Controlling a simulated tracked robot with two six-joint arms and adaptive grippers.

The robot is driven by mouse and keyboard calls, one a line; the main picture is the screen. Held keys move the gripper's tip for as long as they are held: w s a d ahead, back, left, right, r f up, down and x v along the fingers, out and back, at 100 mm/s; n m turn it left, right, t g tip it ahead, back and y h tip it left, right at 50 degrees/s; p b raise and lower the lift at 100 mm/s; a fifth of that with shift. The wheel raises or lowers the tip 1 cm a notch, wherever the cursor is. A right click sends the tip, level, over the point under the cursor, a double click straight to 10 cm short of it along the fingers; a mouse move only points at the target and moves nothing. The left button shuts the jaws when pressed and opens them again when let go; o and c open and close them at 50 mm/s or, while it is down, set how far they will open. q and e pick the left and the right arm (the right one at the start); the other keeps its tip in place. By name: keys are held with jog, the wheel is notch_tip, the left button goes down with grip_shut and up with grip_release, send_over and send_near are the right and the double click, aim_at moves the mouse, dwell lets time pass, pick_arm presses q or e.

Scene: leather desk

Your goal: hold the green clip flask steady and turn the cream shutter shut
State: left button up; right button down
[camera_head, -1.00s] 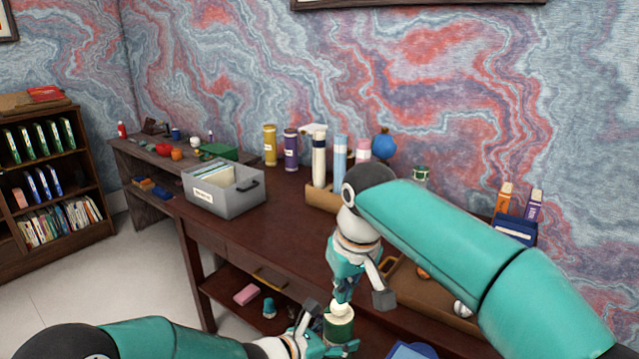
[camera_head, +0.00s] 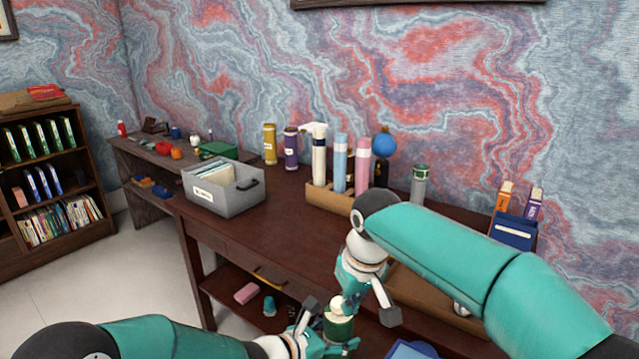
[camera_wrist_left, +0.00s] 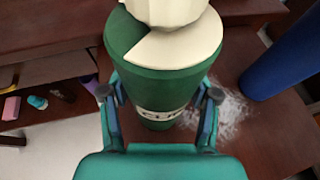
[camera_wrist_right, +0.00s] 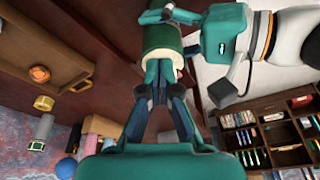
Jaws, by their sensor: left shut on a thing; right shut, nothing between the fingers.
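The green clip flask (camera_head: 338,328) is at the lower middle in the head view, upright. My left gripper (camera_wrist_left: 160,94) is shut on its sides, around the pale label band. The cream shutter (camera_wrist_left: 178,47) covers most of the flask's top in the left wrist view; a green wedge shows at its left. My right gripper (camera_wrist_right: 162,90) is shut and empty, its fingertips close to the flask (camera_wrist_right: 162,36) in the right wrist view. In the head view it hangs just above the shutter (camera_head: 337,304). I cannot tell whether it touches it.
A grey file box (camera_head: 222,196) and a wooden rack (camera_head: 328,198) with tall tubes stand on the dark desk. A blue thing (camera_wrist_left: 286,55) stands right of the flask in the left wrist view. A blue box (camera_head: 514,232) is at the right. The desk's middle is clear.

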jog(key=shift+f, duration=0.8)
jog(key=shift+w+a, duration=0.1)
jog(key=shift+w, duration=0.1)
pick_arm(q)
jog(key=shift+d, duration=0.1)
pick_arm(e)
jog(key=shift+a, duration=0.2)
jog(key=shift+s, duration=0.2)
jog(key=shift+s+d, duration=0.2)
jog(key=shift+s, duration=0.05)
notch_tip(320, 180, up, 6)
dwell(0.8)
pick_arm(q)
jog(key=o, duration=1.3)
